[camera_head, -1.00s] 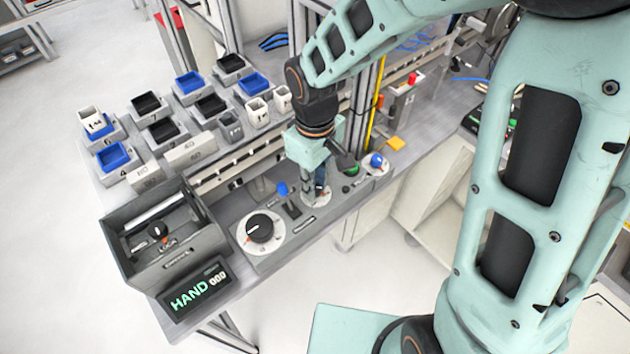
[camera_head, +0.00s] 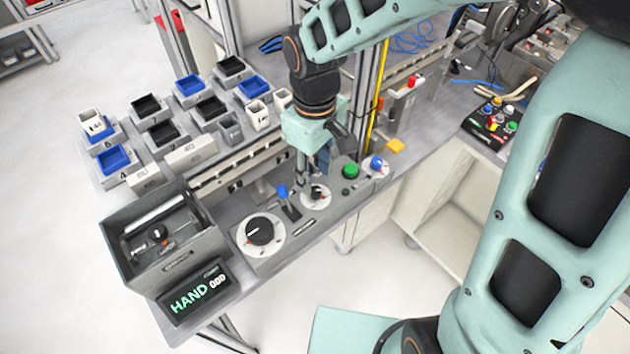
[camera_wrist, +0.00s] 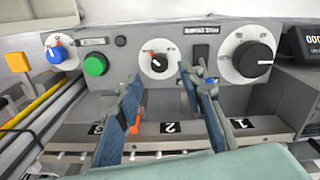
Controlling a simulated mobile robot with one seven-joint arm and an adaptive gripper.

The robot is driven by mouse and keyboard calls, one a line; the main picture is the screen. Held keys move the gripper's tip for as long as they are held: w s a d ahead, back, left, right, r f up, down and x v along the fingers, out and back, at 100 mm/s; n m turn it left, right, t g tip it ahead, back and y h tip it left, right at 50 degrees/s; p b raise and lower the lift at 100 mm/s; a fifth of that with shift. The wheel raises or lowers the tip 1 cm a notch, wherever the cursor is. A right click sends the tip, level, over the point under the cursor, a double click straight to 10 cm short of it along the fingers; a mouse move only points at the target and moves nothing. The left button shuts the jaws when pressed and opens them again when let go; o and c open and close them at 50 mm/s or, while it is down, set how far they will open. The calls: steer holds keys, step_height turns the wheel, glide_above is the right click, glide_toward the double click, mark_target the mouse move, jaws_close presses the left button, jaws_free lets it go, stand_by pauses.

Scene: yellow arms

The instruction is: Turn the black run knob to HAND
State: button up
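The control panel (camera_head: 285,243) carries a small black knob (camera_head: 316,192) on a white dial, probably the run knob; its label is too small to read. In the wrist view this knob (camera_wrist: 159,63) has a red mark at its upper left. A larger black knob (camera_head: 260,231) sits on a white dial at the panel's left. The display (camera_head: 196,291) reads HAND in green. My gripper (camera_head: 308,178) is just behind and above the small knob. In the wrist view my gripper (camera_wrist: 161,77) is open, its fingertips either side of the knob's line, apparently clear of it.
A blue-tipped lever (camera_head: 283,193) stands between the two black knobs. A green button (camera_head: 350,171) and a blue knob (camera_head: 376,162) are to the right. A grey open box (camera_head: 175,262) stands left. Numbered bins (camera_head: 163,133) lie behind.

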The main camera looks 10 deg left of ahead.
mark_target(315, 189)
step_height(315, 189, up, 7)
steer(key=shift+r, duration=0.15)
stand_by(0.4)
